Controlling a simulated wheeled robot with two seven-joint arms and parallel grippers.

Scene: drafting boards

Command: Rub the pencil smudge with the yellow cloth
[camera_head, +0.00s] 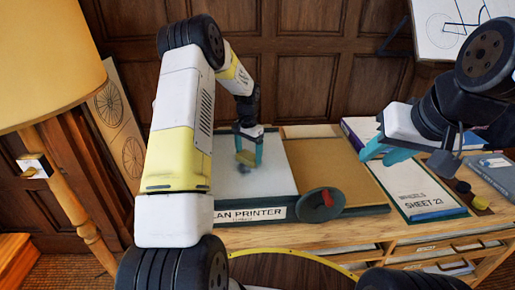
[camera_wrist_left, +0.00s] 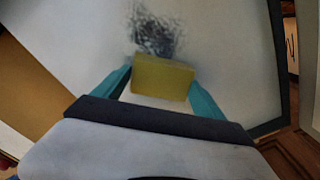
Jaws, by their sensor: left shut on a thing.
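The pencil smudge (camera_wrist_left: 153,35) is a dark scribbled patch on the pale surface of the plan printer (camera_head: 278,178). In the head view the smudge (camera_head: 243,168) shows small beside the cloth. The yellow cloth (camera_wrist_left: 163,77), a folded block, is between the teal fingers of my left gripper (camera_head: 248,148), which is shut on it. In the wrist view the cloth lies just below the smudge and borders its lower edge. I cannot tell whether the cloth touches the surface. My right gripper (camera_head: 385,152) hangs over the right side of the bench, with no object visible in it; its finger gap is unclear.
A dark round knob with a red mark (camera_head: 321,204) sits at the printer's front right. A brown board (camera_head: 335,172) lies beside it, then a sheet marked "WHEELS SHEET 23" (camera_head: 425,200). A lamp (camera_head: 45,60) stands at the left. Small round pots (camera_head: 463,187) are at the right.

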